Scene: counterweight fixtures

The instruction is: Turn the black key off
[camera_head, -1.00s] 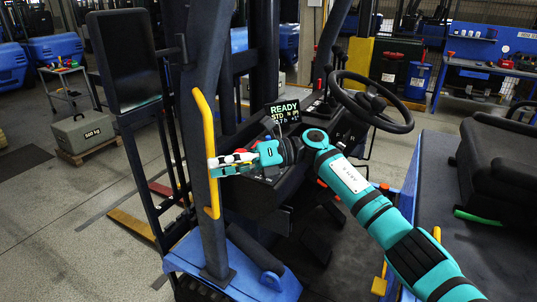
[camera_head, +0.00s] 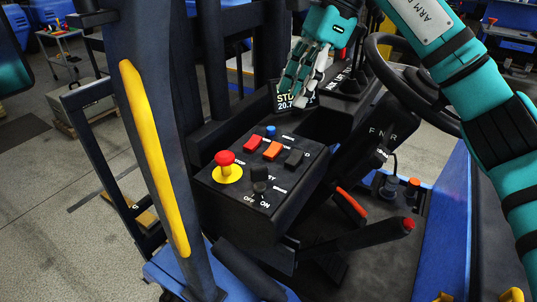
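The black key (camera_head: 259,187) is a small dark knob near the front edge of the black control panel (camera_head: 225,200). White OFF and ON marks are printed just below it, and its exact turn angle is too small to tell. My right gripper (camera_head: 292,97) is above and behind the panel, in front of the display, apart from the key. Its teal and pale fingers point down and hold nothing that I can see. They overlap, so I cannot tell their opening. My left gripper is not in view.
A red mushroom button (camera_head: 225,158) on a yellow disc stands left of the key. Red (camera_head: 252,145), orange (camera_head: 272,150) and black (camera_head: 293,158) switches sit behind it. A yellow grab rail (camera_head: 155,160) on a dark post stands left. The steering wheel (camera_head: 385,45) is right.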

